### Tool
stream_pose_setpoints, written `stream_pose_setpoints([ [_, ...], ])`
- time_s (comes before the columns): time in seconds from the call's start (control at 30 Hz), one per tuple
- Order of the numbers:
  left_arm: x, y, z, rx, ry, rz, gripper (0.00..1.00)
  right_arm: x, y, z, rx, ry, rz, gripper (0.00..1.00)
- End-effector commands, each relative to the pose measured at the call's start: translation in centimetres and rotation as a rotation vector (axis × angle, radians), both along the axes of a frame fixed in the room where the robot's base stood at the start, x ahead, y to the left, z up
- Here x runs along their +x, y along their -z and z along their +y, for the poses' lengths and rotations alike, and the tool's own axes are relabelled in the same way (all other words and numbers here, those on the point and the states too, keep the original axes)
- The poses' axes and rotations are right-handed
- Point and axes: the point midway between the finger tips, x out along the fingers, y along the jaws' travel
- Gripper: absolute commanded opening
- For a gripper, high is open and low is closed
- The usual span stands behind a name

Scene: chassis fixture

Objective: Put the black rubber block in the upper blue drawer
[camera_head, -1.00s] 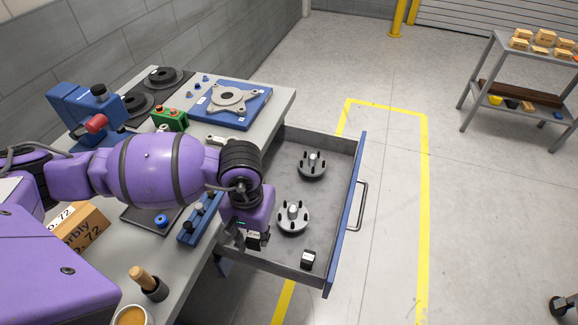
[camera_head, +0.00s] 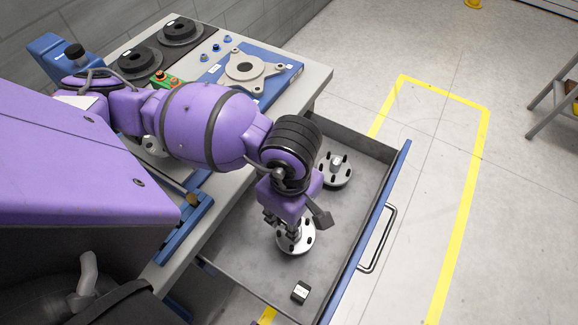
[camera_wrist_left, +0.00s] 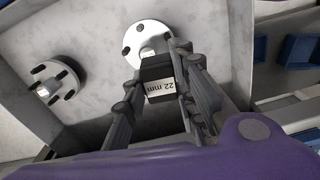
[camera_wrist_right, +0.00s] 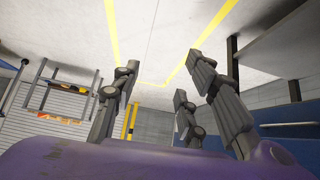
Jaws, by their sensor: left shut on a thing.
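The blue-fronted drawer (camera_head: 352,262) is pulled open from the bench; its grey tray shows. My left gripper (camera_head: 290,228) is inside the drawer's outline, over the nearer flanged hub. In the left wrist view, my left gripper (camera_wrist_left: 160,75) is shut on a black block (camera_wrist_left: 158,88) with a white "22 mm" label. The block is hidden in the head view, and its height above the drawer floor cannot be told. A second small black block with a white label (camera_head: 300,292) lies in the drawer's near corner. My right gripper (camera_wrist_right: 165,75) is open and empty, away from the drawer.
Two grey flanged hubs stand in the drawer, the nearer hub (camera_head: 296,238) and the farther hub (camera_head: 334,170). The bench top (camera_head: 315,75) carries a blue fixture plate (camera_head: 283,78) and black discs. The drawer floor between the near hub and the front wall is clear.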

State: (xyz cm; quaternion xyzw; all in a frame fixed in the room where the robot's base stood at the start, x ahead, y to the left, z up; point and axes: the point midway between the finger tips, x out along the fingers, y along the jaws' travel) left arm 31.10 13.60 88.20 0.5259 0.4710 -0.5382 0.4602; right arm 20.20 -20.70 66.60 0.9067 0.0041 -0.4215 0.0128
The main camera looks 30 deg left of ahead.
Motion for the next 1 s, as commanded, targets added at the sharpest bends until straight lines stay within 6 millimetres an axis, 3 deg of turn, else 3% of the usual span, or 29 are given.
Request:
stream_pose_setpoints([
  [0.2,-1.3,0.2,-0.5,0.002,-0.349,-0.004,0.00,-0.3,0.9,-0.2,-0.005,0.000,0.003,0.40],
  [0.43,-1.1,0.6,-0.6,0.005,-0.488,-0.007,0.00,0.4,1.3,-0.1,-0.005,-0.006,-0.010,0.40],
  [0.57,1.0,2.0,-0.7,0.006,-0.496,-0.006,0.00,-0.6,3.6,0.0,-0.009,-0.015,0.019,0.40],
  [0.83,8.0,4.0,-1.0,0.005,-0.497,-0.013,0.00,0.3,2.1,0.0,-0.008,-0.011,0.001,0.40],
  [1.0,10.3,7.5,-1.2,0.005,-0.495,-0.009,0.00,0.0,2.5,-0.1,-0.008,-0.010,0.006,0.40],
])
